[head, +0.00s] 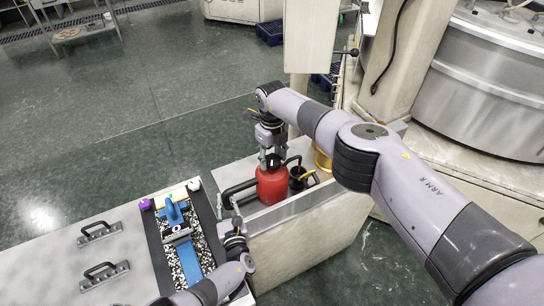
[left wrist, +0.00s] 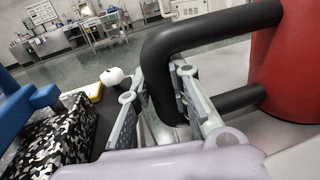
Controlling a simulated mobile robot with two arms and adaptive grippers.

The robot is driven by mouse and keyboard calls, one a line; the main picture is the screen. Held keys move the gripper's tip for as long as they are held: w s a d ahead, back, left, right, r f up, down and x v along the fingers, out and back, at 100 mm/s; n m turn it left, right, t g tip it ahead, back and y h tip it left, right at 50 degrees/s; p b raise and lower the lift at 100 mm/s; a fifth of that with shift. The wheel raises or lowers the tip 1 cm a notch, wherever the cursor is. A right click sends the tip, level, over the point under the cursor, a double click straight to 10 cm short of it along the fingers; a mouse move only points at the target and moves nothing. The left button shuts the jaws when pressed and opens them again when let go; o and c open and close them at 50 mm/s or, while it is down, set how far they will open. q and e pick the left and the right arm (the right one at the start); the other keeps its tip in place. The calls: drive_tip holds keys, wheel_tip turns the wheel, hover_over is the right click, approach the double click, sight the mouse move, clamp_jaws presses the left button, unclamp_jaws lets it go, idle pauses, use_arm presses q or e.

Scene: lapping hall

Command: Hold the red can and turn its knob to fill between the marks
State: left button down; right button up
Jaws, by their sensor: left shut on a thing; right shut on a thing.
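The red can (head: 272,188) stands upright on the light bench top in the head view. Its black loop handle (head: 238,187) sticks out to the left. My left gripper (head: 231,206) is shut on this handle; in the left wrist view the handle (left wrist: 200,38) passes between the fingers (left wrist: 158,88), with the red can (left wrist: 296,60) at the right edge. My right gripper (head: 272,157) points down at the can's top and is shut on what appears to be the knob, which its fingers hide. A black spout-like part shows at the can's upper right. No marks are readable.
A dark cup (head: 297,182) with a yellow-handled item stands close right of the can, and a brass-coloured round part (head: 322,160) behind it.

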sight(272, 159)
drive_tip(key=o, duration=1.2)
drive_tip(key=shift+c, duration=0.2)
wheel_tip(272, 159, up, 12)
